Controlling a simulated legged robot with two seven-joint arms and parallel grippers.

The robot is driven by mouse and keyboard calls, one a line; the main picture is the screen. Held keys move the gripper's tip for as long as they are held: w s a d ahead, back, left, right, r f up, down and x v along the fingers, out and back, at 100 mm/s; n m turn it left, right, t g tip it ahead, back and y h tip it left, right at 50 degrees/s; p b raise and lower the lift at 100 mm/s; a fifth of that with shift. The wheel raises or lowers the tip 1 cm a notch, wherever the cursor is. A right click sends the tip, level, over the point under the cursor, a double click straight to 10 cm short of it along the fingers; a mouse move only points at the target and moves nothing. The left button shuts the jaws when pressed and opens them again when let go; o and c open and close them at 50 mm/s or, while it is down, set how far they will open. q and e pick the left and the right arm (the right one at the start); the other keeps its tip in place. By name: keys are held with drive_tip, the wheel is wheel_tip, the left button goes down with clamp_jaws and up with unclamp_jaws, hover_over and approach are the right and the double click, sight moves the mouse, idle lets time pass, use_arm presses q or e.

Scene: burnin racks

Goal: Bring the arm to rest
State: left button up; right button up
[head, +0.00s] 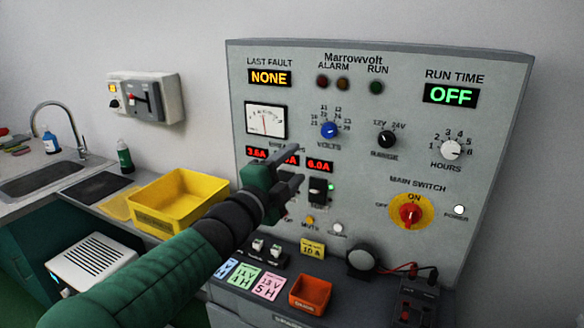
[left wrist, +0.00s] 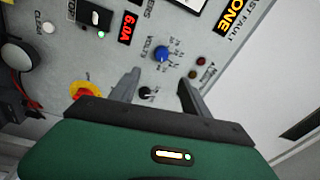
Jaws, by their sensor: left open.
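My left gripper (head: 300,166) is at the end of the green arm that comes in from the left, in front of the lower left part of the grey Marrowvolt panel (head: 400,120). Its two grey fingers are apart with nothing between them; they also show in the left wrist view (left wrist: 158,88). The gripper hides part of the row of breakers and red displays. A black breaker switch (head: 319,190) with a green light shows just beside the fingers. The red main switch (head: 410,212) sits on a yellow plate. My right gripper is not in view.
A yellow bin (head: 180,222) stands on the counter at left, behind my arm. A wall box (head: 145,98) and a sink (head: 45,180) are further left.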

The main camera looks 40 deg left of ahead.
use_arm(q)
drive_tip(key=d+f+n+g+p, duration=0.3)
drive_tip(key=d+f+n+g, duration=0.1)
drive_tip(key=f, duration=0.5)
drive_tip(key=d+f+n+g+p, duration=0.2)
drive_tip(key=d+f+n+g, duration=0.15)
drive_tip(key=f, duration=0.55)
drive_tip(key=s+d+f+n+g+h+p, duration=0.1)
drive_tip(key=s+d+f+n+g, duration=0.2)
drive_tip(key=s+f, duration=0.5)
drive_tip(key=s+d+f+n+g+h+p, duration=0.2)
drive_tip(key=s+d+f+g, duration=0.3)
drive_tip(key=s+d+f, duration=0.3)
drive_tip(key=shift+d+n, duration=0.25)
drive_tip(key=shift+n, duration=0.6)
drive_tip(key=shift+g, duration=0.25)
drive_tip(key=shift+r, duration=0.1)
